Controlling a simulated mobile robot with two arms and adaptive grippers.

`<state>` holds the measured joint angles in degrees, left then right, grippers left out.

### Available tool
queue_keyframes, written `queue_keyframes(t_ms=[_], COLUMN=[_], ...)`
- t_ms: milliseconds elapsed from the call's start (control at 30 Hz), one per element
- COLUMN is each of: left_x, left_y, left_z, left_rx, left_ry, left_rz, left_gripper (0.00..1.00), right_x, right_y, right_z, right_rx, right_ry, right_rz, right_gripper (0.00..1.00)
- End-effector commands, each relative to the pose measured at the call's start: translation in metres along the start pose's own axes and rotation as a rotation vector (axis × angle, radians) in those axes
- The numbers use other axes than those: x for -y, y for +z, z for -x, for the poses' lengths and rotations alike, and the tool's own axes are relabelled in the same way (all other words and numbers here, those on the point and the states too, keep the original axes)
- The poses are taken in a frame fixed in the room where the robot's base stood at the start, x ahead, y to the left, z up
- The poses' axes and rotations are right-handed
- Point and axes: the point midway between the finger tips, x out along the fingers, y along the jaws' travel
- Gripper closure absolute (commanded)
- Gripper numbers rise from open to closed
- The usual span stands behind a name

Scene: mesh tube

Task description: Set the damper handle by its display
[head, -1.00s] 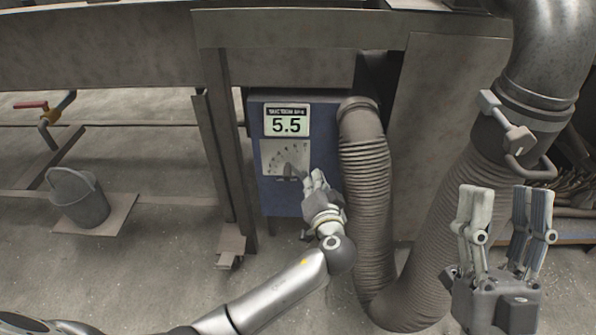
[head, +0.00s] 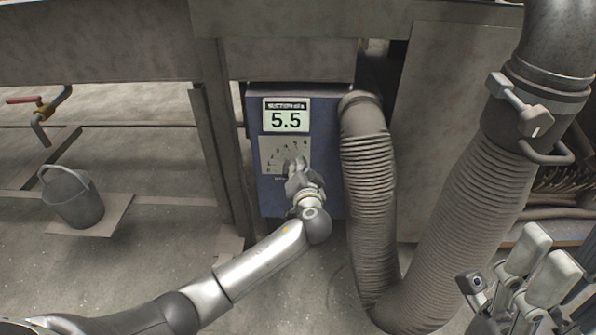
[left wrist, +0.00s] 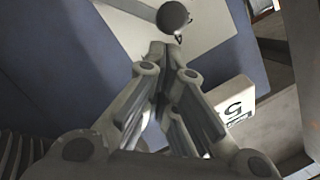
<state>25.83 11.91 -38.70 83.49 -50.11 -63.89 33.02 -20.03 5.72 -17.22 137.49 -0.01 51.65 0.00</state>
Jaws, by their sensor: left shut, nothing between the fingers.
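A blue box (head: 266,203) carries a display (head: 286,115) that reads 5.5, with a pale dial plate (head: 268,150) below it. My left gripper (head: 297,166) is at the dial plate, shut and empty, and hides part of it. In the left wrist view the shut fingertips (left wrist: 166,48) are close below a dark round knob (left wrist: 173,16), which looks like the end of the damper handle. I cannot tell whether they touch. The display also shows there, upside down (left wrist: 237,106). My right gripper (head: 542,262) is at the lower right, open and away from the box.
A ribbed hose (head: 368,190) runs down just right of the box. A larger duct (head: 465,185) with a grey clamp lever (head: 520,105) stands further right. A steel post (head: 222,150) is on the left. A bucket (head: 75,203) stands at far left.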

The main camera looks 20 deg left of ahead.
Motion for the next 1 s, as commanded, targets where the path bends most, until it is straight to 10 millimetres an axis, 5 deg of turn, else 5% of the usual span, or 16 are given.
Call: queue_keyframes(t_ms=[1000], left_x=[0.004], left_y=[0.013], left_z=[-0.004], left_rx=[0.001], left_ry=[0.012], left_rz=[0.047], left_gripper=[1.00], right_x=[0.000], right_y=[0.001], right_z=[0.003], right_rx=[0.002], right_ry=[0.000], right_rz=[0.000], right_gripper=[0.49])
